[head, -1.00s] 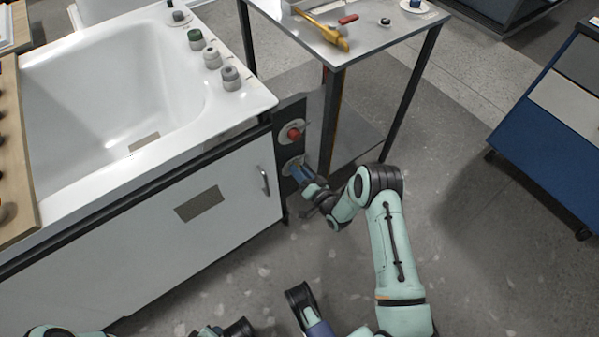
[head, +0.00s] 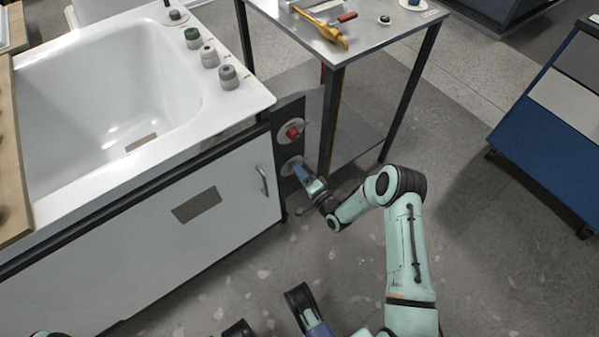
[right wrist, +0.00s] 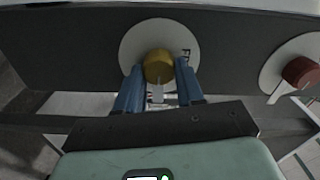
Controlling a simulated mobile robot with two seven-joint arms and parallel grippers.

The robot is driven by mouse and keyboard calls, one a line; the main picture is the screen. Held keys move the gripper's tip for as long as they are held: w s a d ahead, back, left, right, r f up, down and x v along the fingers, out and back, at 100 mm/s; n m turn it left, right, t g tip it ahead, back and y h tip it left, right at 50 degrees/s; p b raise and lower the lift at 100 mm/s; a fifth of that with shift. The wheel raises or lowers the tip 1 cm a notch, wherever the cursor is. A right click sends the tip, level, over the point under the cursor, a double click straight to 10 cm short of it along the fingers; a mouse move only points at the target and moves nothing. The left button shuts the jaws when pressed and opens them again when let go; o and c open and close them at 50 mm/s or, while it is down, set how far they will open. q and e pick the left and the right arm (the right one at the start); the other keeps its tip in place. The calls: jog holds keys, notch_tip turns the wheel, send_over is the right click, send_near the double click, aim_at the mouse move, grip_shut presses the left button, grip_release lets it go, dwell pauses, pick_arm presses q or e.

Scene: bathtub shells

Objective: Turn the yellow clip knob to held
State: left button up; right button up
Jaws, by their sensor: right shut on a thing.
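The yellow clip knob (right wrist: 158,66) sits on a round pale disc (right wrist: 129,42) on the dark end panel of the tub in the right wrist view. A pale pointer hangs straight down from it, and a small dark mark shows on the disc to its upper right. My right gripper (right wrist: 159,72) has its blue fingers on either side of the knob, shut on it. In the head view my right gripper (head: 299,168) reaches the lower disc (head: 290,166) and hides the knob.
A red knob (head: 293,133) on its own disc is just above in the head view; it also shows at right in the right wrist view (right wrist: 300,71). The white tub (head: 150,152) is left, a metal table (head: 375,45) with tools behind.

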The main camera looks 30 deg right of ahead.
jog(key=shift+s+a+f, duration=0.1)
jog(key=shift+a+f, duration=0.05)
jog(key=shift+a, duration=0.05)
jog(key=o, duration=1)
jog(key=shift+o, duration=0.2)
jog(key=shift+d, duration=0.1)
pick_arm(q)
jog(key=w+d+r+t+p, duration=0.1)
jog(key=w+r+p, duration=0.2)
jog(key=r, duration=0.2)
jog(key=shift+w+d+t, duration=0.15)
jog(key=shift+w+t, duration=0.15)
jog(key=shift+w, duration=0.1)
pick_arm(e)
jog(key=s+d, duration=0.1)
jog(key=s, duration=1.2)
jog(key=shift+s, duration=0.2)
